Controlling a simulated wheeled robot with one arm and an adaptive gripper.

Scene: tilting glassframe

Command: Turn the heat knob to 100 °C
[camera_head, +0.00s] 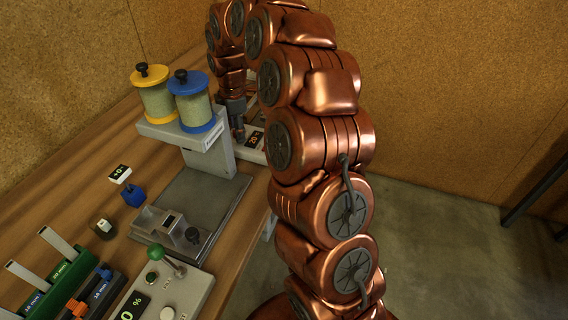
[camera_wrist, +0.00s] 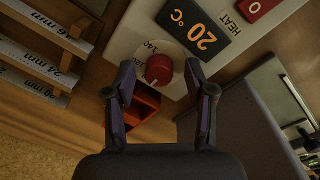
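The red heat knob (camera_wrist: 159,68) sits on a pale panel in the wrist view, with a printed scale around it; "140" is readable and the rest is partly covered. A pale mark shows low on the knob. A dark display (camera_wrist: 199,30) beside it reads 20 °C in orange, and it also shows in the head view (camera_head: 257,138). My gripper (camera_wrist: 159,77) is open, with one fingertip on each side of the knob; a gap seems to show on both sides. In the head view my gripper (camera_head: 238,128) is small and the knob is hidden behind my arm.
A red button marked 0 (camera_wrist: 254,7) is beside the HEAT label. A wooden rack (camera_wrist: 47,35) with millimetre labels is at left and a grey box (camera_wrist: 235,118) at right. In the head view a stand (camera_head: 190,130) with yellow and blue capped jars is left of my arm.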

